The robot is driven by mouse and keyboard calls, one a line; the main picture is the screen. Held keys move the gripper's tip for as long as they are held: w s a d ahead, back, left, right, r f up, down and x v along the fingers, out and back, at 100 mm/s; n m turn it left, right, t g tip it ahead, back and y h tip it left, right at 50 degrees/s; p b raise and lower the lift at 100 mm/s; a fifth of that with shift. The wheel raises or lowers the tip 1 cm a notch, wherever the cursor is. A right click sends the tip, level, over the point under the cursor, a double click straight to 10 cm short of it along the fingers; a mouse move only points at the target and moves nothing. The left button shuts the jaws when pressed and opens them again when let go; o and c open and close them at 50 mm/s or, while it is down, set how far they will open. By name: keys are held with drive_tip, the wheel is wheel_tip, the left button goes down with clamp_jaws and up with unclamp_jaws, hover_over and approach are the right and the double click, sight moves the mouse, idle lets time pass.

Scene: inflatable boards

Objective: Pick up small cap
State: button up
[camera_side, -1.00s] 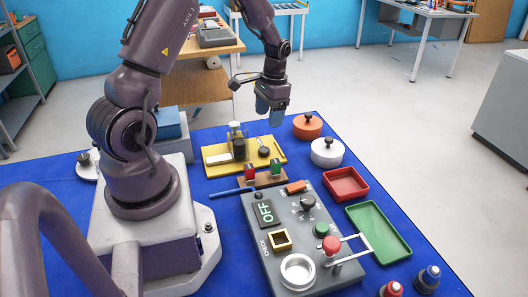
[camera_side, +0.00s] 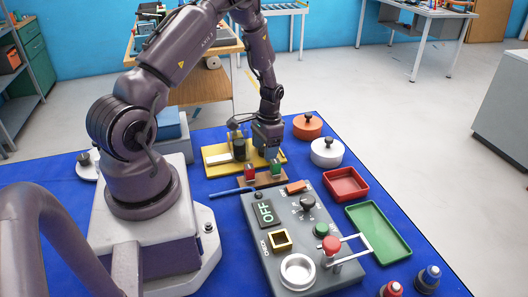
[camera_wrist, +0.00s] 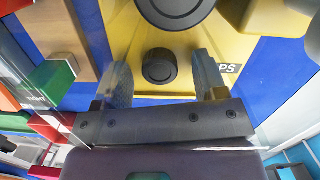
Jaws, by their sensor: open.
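The small cap (camera_wrist: 159,66) is a round black knob on the yellow board (camera_wrist: 110,20). In the wrist view it sits between the two fingertips of my open gripper (camera_wrist: 162,76), with a gap on both sides. In the side view my gripper (camera_side: 269,150) is low over the right end of the yellow board (camera_side: 219,168) and hides the small cap. A larger black cap (camera_wrist: 175,8) lies beyond the small one in the wrist view, partly cut off by the top edge.
A brown block with a red (camera_side: 251,172) and a green piece (camera_side: 276,168) stands just in front of the yellow board. An orange lidded pot (camera_side: 307,127) and a white one (camera_side: 326,152) stand to the right. A grey control panel (camera_side: 258,238) is nearer the camera.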

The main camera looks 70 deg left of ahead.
sight(262, 147)
drive_tip(key=c, duration=1)
wheel_tip(262, 147, up, 11)
drive_tip(key=a, duration=0.1)
drive_tip(key=s+r, duration=0.4)
drive_tip(key=s, duration=0.3)
drive_tip(key=shift+d+f, duration=0.2)
drive_tip(key=shift+f, duration=2.15)
